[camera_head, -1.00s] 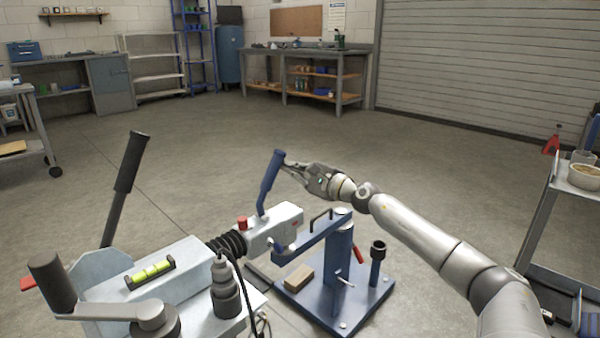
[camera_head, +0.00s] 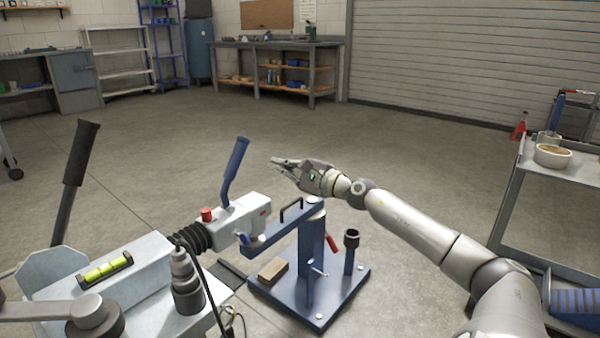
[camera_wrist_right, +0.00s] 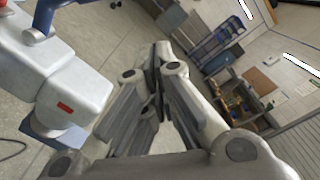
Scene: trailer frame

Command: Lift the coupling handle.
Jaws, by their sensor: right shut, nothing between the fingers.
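The coupling handle (camera_head: 235,168) is a blue lever that stands up, slightly tilted, from the light grey coupling head (camera_head: 250,212) in the head view. My right gripper (camera_head: 273,161) is to the right of the handle's upper part, with a visible gap between them. Its fingers are shut and hold nothing. In the right wrist view, the closed fingers (camera_wrist_right: 158,70) point away over the floor. The coupling head (camera_wrist_right: 70,85) shows at the left there, with only the lower part of the blue handle (camera_wrist_right: 45,14). My left gripper is not in view.
The coupling head sits by a blue stand (camera_head: 311,255) with a base plate. A black lever (camera_head: 76,165), a crank handle (camera_head: 55,312) and a green level (camera_head: 105,270) are on the trailer frame. A grey cart (camera_head: 515,195) stands at the right. The floor behind is open.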

